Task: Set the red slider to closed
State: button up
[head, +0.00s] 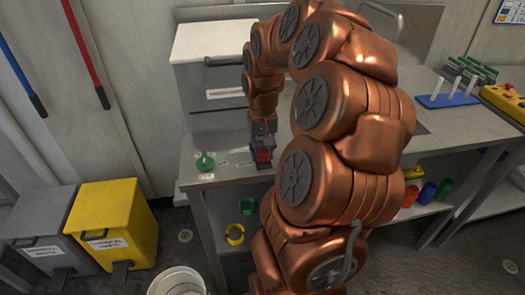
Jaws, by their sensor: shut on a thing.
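The red slider (263,156) is at the front part of the metal workbench (228,180), at the right end of a pale slot strip (239,163). My gripper (262,148) points down over it and is shut on it. The fingers and arm cover part of the slider and whatever lies to its right. Any markings by the slot are too small to read.
A green knob (205,161) stands left of the slot. A large grey lidded box (205,88) sits behind. Yellow (112,222) and grey (45,230) bins and a white bucket (176,281) stand on the floor. A blue rack (437,101) is at right.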

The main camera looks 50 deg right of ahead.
aim_at(259, 138)
grip_shut()
jog(key=shift+w, duration=0.1)
jog(key=w+d, duration=0.1)
jog(key=w, duration=0.1)
jog(key=w+d+b, duration=0.1)
jog(key=w+d, duration=0.1)
jog(key=shift+w+d, duration=0.25)
jog(key=shift+r, duration=0.1)
dwell(0.3)
jog(key=o, duration=0.7)
grip_release()
jog(key=shift+w, duration=0.1)
